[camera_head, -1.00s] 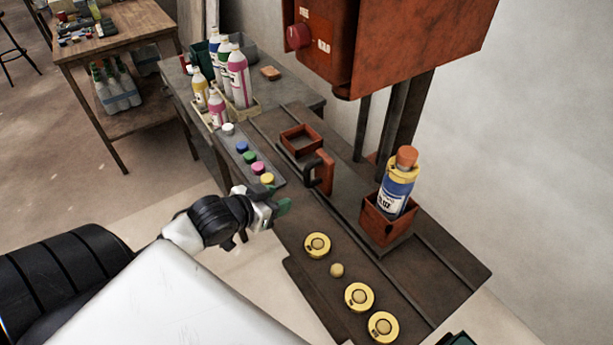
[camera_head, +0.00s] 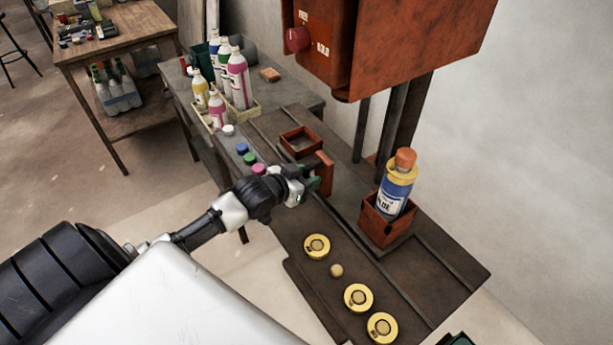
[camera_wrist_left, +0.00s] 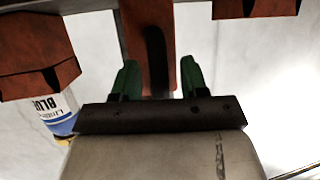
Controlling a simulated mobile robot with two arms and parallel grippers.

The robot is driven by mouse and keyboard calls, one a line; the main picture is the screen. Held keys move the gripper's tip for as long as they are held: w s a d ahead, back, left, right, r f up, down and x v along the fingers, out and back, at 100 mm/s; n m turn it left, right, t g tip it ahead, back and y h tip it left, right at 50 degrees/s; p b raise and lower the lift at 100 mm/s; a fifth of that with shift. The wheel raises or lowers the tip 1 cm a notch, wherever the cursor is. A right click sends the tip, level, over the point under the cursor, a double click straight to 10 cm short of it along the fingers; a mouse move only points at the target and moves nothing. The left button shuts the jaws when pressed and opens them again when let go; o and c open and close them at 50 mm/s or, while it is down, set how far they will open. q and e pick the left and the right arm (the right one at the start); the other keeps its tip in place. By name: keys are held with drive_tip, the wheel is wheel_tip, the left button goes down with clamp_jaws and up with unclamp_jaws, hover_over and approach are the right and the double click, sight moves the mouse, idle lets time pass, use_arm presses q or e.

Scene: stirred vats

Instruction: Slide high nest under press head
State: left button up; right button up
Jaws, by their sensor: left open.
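An empty square red nest (camera_head: 300,141) sits towards the far end of the dark press bed. An upright orange-red handle (camera_head: 322,172) stands just in front of it. A second red nest (camera_head: 388,226) sits on the bed's right side and holds a blue-labelled bottle (camera_head: 397,187) with an orange cap. Which nest is the high one is not clear. My left gripper (camera_head: 308,188) is open at the handle. In the left wrist view, an orange-red bar (camera_wrist_left: 150,50) shows between and beyond the green fingertips; contact cannot be told.
The red press head (camera_head: 415,45) hangs above the bed's far right, with posts (camera_head: 392,115) below it. Yellow round pieces (camera_head: 358,297) lie along the near bed. Coloured caps (camera_head: 243,149) and bottles (camera_head: 238,80) stand to the left.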

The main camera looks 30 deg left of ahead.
use_arm(q)
drive_tip(key=shift+w+f, duration=0.1)
drive_tip(key=shift+w, duration=0.1)
clamp_jaws()
idle(0.4)
